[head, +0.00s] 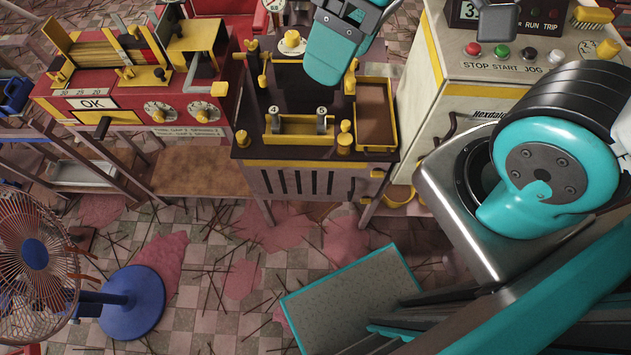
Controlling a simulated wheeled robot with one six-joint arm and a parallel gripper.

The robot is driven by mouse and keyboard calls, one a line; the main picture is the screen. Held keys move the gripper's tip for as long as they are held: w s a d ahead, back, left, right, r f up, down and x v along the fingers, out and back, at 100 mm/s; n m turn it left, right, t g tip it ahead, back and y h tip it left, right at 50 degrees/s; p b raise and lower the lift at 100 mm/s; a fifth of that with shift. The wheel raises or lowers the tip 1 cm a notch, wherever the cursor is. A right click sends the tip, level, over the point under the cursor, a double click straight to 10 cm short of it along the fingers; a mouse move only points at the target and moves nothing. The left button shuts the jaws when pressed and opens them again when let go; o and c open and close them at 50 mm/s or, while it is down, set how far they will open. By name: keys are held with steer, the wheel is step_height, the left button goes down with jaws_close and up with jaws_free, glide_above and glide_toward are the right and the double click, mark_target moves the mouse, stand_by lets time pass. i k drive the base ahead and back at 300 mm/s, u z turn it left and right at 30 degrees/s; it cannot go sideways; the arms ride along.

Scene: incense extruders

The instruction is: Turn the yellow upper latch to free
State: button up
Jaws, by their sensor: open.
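The middle machine (290,180) is dark with yellow trim and stands between a red machine and a cream cabinet. At its upper left edge is a yellow latch-like piece (251,46), with a yellow fitting (262,80) just below it. Another small yellow fitting (350,80) is at the upper right, beside my teal arm link. I cannot tell for certain which is the upper latch, nor its exact setting. My teal wrist links hang over the back right of this machine. My gripper's fingers do not show.
The red machine (130,80) with an OK plate stands left. The cream cabinet (480,90), with STOP, START and JOG buttons, stands right. A yellow-edged tray (391,115) sits on the middle machine's right. A fan (40,260) is at lower left. Sticks litter the tiled floor.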

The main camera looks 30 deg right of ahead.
mark_target(377, 172)
steer(key=z, duration=1.5)
steer(key=k, duration=0.85)
steer(key=u, duration=0.05)
